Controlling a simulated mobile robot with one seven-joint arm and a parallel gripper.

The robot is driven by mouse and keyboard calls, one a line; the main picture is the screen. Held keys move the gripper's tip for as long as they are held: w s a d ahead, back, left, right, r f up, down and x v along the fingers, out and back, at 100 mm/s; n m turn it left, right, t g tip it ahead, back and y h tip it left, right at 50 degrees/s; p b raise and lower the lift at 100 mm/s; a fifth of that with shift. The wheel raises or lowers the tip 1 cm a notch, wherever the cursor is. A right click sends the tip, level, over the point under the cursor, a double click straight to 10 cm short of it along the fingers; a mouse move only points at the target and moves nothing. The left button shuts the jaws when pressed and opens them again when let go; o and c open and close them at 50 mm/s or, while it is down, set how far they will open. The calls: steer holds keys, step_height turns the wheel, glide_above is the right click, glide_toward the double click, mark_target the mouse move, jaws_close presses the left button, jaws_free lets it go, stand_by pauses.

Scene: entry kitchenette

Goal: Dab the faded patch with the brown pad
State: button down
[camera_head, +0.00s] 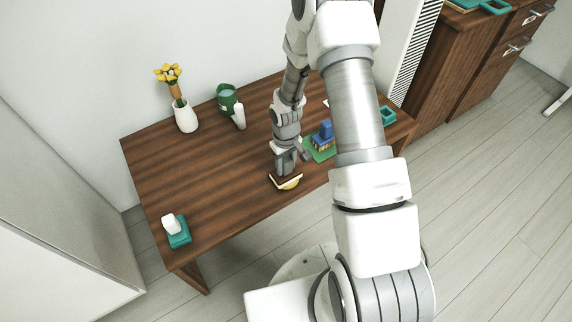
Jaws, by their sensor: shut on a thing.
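My gripper (284,170) points down at the front middle of the wooden table and is shut on a brown pad (274,177). The pad has a dark brown top and a pale lower edge. It is low, at or just above the tabletop; I cannot tell whether it touches. A yellow rounded thing (292,185) shows just under or beside the pad's right front edge. I cannot make out the faded patch; the pad, gripper or my arm may hide it.
The table (220,190) has free room left of my gripper. A white vase with yellow flowers (186,117), green container (227,98) and white bottle (239,116) stand behind. A blue item (323,132) sits on a green mat right. A teal holder (179,238) is front left.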

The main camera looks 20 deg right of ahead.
stand_by(0.6)
steer(key=shift+r+p, duration=2.55)
steer(key=shift+r, duration=0.95)
step_height(320, 180, up, 32)
steer(key=s+m+p, duration=0.1)
steer(key=m+p, duration=0.2)
steer(key=p, duration=1.5)
steer(key=shift+s+m, duration=0.25)
steer(key=shift+m, duration=0.05)
